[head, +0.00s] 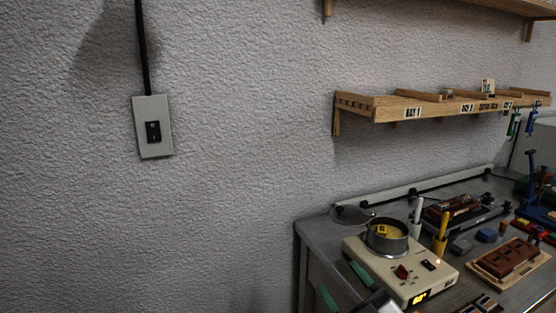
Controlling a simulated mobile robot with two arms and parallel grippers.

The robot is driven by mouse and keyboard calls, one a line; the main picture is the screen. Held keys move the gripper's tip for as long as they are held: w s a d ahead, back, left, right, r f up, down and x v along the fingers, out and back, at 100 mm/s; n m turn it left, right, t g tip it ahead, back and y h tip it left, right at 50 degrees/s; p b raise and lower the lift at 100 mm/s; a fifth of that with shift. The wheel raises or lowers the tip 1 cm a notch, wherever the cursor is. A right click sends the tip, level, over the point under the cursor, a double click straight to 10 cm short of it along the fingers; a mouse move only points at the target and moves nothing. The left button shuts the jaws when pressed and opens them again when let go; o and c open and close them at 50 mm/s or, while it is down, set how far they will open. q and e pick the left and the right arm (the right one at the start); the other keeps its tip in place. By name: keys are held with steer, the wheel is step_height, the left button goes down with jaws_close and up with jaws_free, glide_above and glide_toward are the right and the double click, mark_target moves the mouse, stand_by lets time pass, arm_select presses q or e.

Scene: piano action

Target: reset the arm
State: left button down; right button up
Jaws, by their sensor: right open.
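Only a small part of my right gripper (377,301) shows, at the bottom edge of the head view, just in front of the cream hot-plate unit (412,272). It is open, and I see nothing held in it; most of it is cut off by the frame. My left gripper is not in view. A round metal pot (388,243) with something yellow inside stands on the unit.
The metal workbench (318,232) fills the lower right. It holds a yellow tool (441,236), a brown wooden block (507,258) and several small items. A wooden shelf (385,107) and a switch box (153,126) are on the wall.

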steer(key=s+d+f+m+g+h, duration=0.3)
steer(key=d+f+m+h, duration=0.25)
steer(key=f+h, duration=0.2)
steer(key=s+d+f+m+g+h, duration=0.2)
steer(key=s+d+f+m+h, duration=0.2)
steer(key=f+m+h, duration=0.35)
steer(key=s+f+n+g+y, duration=0.1)
steer(key=s+f+g, duration=0.4)
steer(key=s, duration=0.3)
steer(key=s+f+g+y, duration=0.1)
steer(key=s+f+g, duration=0.4)
steer(key=s, duration=0.3)
step_height(320, 180, down, 27)
steer(key=s+g, duration=0.1)
steer(key=s, duration=0.1)
steer(key=s+d+f+g, duration=0.1)
steer(key=s+d+f, duration=0.1)
steer(key=s+f, duration=1.3)
steer(key=shift+s+d+f+n+g+h, duration=0.3)
steer(key=shift+s+d, duration=0.1)
steer(key=shift+s, duration=0.2)
